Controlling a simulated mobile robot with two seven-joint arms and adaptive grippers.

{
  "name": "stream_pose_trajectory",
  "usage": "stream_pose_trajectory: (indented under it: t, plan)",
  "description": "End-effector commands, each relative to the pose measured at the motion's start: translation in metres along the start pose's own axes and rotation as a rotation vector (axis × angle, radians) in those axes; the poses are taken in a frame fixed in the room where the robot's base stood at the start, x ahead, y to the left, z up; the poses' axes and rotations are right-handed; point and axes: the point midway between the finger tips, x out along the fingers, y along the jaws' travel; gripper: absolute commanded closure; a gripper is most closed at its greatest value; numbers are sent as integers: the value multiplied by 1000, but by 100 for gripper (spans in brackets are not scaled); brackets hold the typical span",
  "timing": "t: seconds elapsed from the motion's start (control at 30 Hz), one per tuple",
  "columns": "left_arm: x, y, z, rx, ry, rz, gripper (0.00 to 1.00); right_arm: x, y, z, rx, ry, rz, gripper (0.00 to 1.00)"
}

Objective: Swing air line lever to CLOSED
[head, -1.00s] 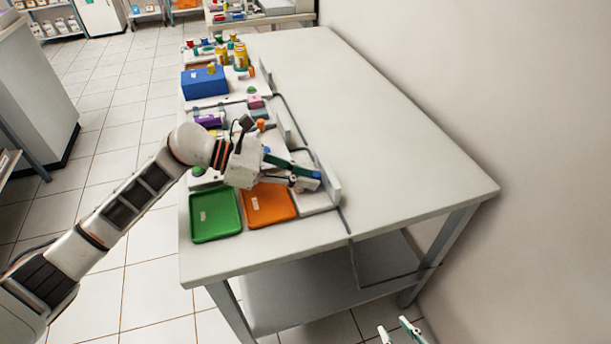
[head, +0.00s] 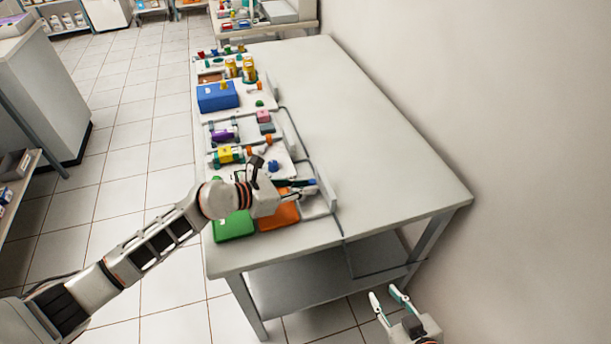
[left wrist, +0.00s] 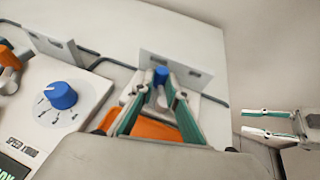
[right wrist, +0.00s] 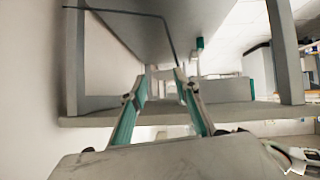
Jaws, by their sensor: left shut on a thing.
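My left gripper (head: 308,187) is over the near end of the bench equipment. In the left wrist view, its fingers (left wrist: 160,88) are closed around a lever with a blue tip (left wrist: 160,74), in front of a grey upright bracket (left wrist: 178,70). The fingers and arm hide much of the lever in the head view. No OPEN or CLOSED marking is readable. My right gripper (head: 388,300) is off the bench's near right corner, empty, with its fingers apart. It also shows open in the right wrist view (right wrist: 163,72).
An orange tray (head: 280,217) and a green tray (head: 234,226) lie at the bench's near left. A blue dial (left wrist: 61,95) sits beside the left gripper. A blue box (head: 217,97) and jars stand farther back. The bench's right side (head: 370,150) is clear.

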Motion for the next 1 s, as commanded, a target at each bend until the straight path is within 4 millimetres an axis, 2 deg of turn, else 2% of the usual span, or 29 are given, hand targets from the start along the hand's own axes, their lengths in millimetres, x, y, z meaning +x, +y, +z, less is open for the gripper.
stream_pose_trajectory:
  t: [0.03,0.1,0.3,0.4,0.93,0.97,1.0]
  plan:
    - [-2,-2,2,-12,2,17,100,-5,2,-12,-3,7,2,69]
    - [-1,-1,1,-21,1,41,100,-6,7,-12,-3,0,10,69]
    - [-1,0,-1,-40,2,91,100,-7,18,19,-4,-65,30,69]
    - [-1,1,-2,-46,2,106,100,-9,18,24,-3,-77,32,69]
    - [-1,2,-2,-51,2,119,100,-9,16,20,12,-72,35,69]
    - [-1,2,-2,-51,2,119,78,-9,16,20,12,-72,35,69]
    - [-1,2,-2,-51,2,119,69,-9,16,20,12,-72,35,69]
